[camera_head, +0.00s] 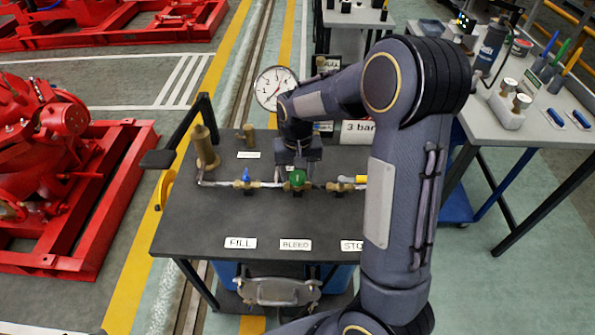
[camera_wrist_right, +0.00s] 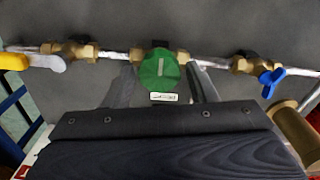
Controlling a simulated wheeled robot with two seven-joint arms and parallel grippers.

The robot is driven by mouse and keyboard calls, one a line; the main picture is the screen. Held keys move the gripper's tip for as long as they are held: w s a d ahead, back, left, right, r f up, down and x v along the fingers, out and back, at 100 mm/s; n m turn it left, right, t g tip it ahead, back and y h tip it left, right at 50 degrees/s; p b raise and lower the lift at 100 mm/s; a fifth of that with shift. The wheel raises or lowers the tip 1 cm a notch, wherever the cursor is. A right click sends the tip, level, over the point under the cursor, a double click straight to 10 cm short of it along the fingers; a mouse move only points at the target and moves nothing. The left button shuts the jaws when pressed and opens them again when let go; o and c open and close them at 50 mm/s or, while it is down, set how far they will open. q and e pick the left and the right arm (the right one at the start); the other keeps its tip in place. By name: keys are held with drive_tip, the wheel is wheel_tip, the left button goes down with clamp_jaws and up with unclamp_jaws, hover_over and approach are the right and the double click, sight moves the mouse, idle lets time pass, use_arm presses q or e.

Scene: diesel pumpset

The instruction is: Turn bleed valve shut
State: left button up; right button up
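The bleed valve has a round green knob (camera_head: 297,179) on the brass pipe line, above the BLEED label (camera_head: 296,244). In the right wrist view the green knob (camera_wrist_right: 160,70) shows face on, with a pale line across it close to upright. My right gripper (camera_head: 298,158) is over the valve from behind in the head view. Its two fingers (camera_wrist_right: 164,86) stand apart on either side of the knob, with gaps visible, so it looks open and not clamped. My left gripper is not in view.
A blue-handled valve (camera_head: 246,176) sits left of the knob and a yellow-and-white lever valve (camera_head: 347,180) sits right. A round gauge (camera_head: 275,88) stands behind. A brass cylinder (camera_head: 206,150) and a black lever (camera_head: 180,140) are at left. The black tabletop (camera_head: 200,222) is clear in front.

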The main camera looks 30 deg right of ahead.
sight(299, 177)
drive_tip(key=shift+o, duration=0.9)
drive_tip(key=shift+r, duration=3.9)
drive_tip(key=shift+s, duration=0.1)
drive_tip(key=shift+s+r, duration=0.25)
drive_tip(key=shift+s, duration=0.05)
drive_tip(key=s+a+r+n+t+y, duration=0.1)
drive_tip(key=s+a+r+t+y, duration=0.1)
drive_tip(key=s, duration=0.8)
drive_tip(key=s+a+r+n+t+y+p, duration=0.1)
drive_tip(key=s+a, duration=0.4)
drive_tip(key=s, duration=0.6)
drive_tip(key=r+t, duration=0.1)
drive_tip(key=t, duration=0.1)
drive_tip(key=shift+s+r+t+y, duration=0.2)
drive_tip(key=shift+r+t+y, duration=0.1)
drive_tip(key=shift+y, duration=0.1)
drive_tip(key=shift+s+a+f+n, duration=0.1)
drive_tip(key=shift+s+a+n, duration=0.1)
drive_tip(key=shift+n, duration=0.1)
